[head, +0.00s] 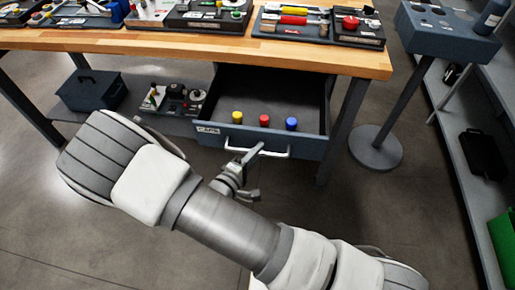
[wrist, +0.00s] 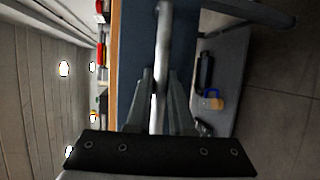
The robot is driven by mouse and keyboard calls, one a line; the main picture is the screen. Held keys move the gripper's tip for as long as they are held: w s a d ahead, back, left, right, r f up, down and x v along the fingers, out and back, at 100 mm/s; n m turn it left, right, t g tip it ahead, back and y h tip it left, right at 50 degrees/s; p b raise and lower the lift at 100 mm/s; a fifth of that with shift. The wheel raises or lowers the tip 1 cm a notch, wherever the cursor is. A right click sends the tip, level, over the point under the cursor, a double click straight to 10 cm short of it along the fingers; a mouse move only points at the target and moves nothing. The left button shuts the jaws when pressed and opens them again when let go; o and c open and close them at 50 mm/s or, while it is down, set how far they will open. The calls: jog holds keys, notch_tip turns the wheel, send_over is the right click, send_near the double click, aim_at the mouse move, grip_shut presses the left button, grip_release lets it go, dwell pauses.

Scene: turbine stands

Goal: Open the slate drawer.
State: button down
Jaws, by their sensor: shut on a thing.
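The slate drawer (head: 312,146) under the wooden bench is pulled out, its inside open to view from above. A yellow, a red and a blue cap (head: 264,120) stand in it near the front panel. A white label is on the left of the front panel.
The wooden bench top (head: 200,42) carries trays of tools. A low shelf at left holds a dark toolbox (head: 92,91) and fittings. A slate pedestal stand (head: 376,148) stands right of the drawer, with a shelf unit (head: 458,140) beyond it.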

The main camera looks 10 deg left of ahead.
jog(key=c, duration=1.1)
grip_release()
jog(key=shift+s+a, duration=0.1)
jog(key=v, duration=1.7)
jog(key=shift+s+r, duration=0.1)
jog(key=shift+r, duration=0.1)
